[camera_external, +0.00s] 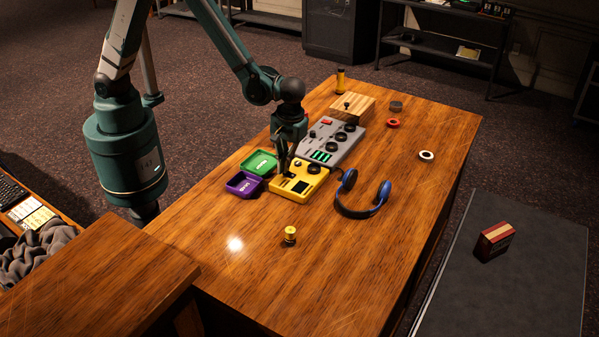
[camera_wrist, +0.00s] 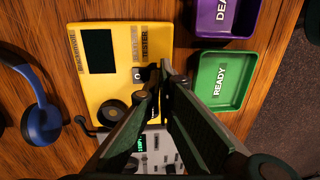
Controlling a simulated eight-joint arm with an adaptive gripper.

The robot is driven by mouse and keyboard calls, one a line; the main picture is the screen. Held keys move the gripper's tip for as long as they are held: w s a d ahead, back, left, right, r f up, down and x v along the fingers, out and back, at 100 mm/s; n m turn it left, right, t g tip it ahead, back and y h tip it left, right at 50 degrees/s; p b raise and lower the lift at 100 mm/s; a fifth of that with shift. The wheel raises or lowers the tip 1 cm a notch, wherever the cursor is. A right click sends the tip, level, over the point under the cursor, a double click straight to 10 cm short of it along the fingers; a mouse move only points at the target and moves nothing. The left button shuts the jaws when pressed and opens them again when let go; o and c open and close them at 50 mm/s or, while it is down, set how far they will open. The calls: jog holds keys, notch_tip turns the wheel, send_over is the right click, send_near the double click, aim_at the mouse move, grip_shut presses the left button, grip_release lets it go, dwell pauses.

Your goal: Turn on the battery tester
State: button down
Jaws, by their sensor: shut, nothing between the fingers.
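The yellow battery tester (camera_external: 286,190) lies on the wooden desk, between the trays and the headphones. In the wrist view its yellow top (camera_wrist: 112,82) shows a dark, blank screen (camera_wrist: 98,50), a round black knob (camera_wrist: 110,112) and TESTER lettering. A small pale switch label (camera_wrist: 138,74) sits near its edge, beside my fingertips. My gripper (camera_external: 285,173) points down over the tester's left side. It is shut and empty, its fingertips (camera_wrist: 161,70) close together over the tester's edge near the label. I cannot tell whether they touch it. The fingers hide part of that edge.
A green READY tray (camera_wrist: 222,82) and a purple DEAD tray (camera_wrist: 225,18) stand close beside the tester. A grey mixer (camera_external: 333,140) with lit green indicators is behind it. Blue headphones (camera_external: 382,192) lie to its right. A yellow-topped cylinder (camera_external: 290,234) stands in front.

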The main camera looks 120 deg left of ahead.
jog(key=shift+s+f+t+b, duration=0.2)
jog(key=shift+f+t+b, duration=0.1)
jog(key=shift+f+b, duration=0.15)
jog(key=shift+w+r, duration=0.2)
jog(key=shift+w, duration=0.05)
jog(key=shift+w+r, duration=0.25)
jog(key=shift+w, duration=0.3)
notch_tip(320, 180, up, 14)
jog(key=s+p, duration=0.1)
jog(key=p, duration=0.1)
jog(key=shift+s, duration=0.35)
dwell(0.6)
dwell(0.7)
